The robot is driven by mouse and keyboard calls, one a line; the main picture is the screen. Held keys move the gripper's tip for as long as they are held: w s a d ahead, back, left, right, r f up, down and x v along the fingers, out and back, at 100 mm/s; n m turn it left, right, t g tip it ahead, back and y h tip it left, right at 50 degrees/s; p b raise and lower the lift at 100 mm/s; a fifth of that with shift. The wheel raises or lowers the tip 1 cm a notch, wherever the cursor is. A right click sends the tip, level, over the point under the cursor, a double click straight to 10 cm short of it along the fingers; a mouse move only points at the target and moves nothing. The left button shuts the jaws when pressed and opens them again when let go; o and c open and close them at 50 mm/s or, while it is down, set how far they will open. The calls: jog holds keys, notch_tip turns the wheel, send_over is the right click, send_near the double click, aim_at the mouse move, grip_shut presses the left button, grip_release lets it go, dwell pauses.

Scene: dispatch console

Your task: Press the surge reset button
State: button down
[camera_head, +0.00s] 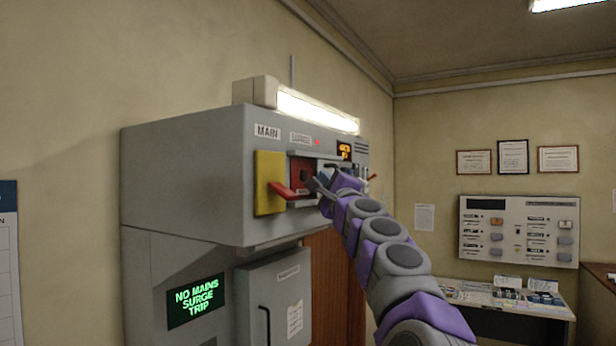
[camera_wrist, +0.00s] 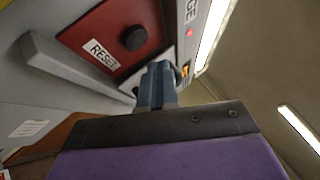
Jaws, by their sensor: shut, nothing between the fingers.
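The surge reset button is a dark round knob (camera_wrist: 133,38) on a red panel (camera_wrist: 85,35) with a white RESET label (camera_wrist: 101,52) in the wrist view. In the head view the red panel (camera_head: 301,167) sits in the grey cabinet's front under the SURGE label, and the button is small there. My gripper (camera_head: 312,187) is in front of this panel in the head view. In the wrist view my gripper's blue-grey fingers (camera_wrist: 157,84) are together, empty, just below and right of the button. Whether the tips touch anything is unclear.
A yellow panel (camera_head: 269,183) under the MAIN label and a red lever (camera_head: 290,191) are beside the red panel. A green-lettered display (camera_head: 196,300) reads "NO MAINS SURGE TRIP". A lit lamp (camera_head: 317,110) tops the cabinet (camera_head: 185,180). A desk (camera_head: 508,301) stands at right.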

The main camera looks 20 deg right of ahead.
aim_at(304, 176)
jog(key=shift+w+a+r, duration=0.1)
jog(key=shift+w+a, duration=0.1)
jog(key=shift+a, duration=0.7)
dwell(0.5)
jog(key=shift+d, duration=0.4)
jog(key=shift+a, duration=0.1)
jog(key=shift+w+a, duration=0.25)
jog(key=shift+a, duration=0.35)
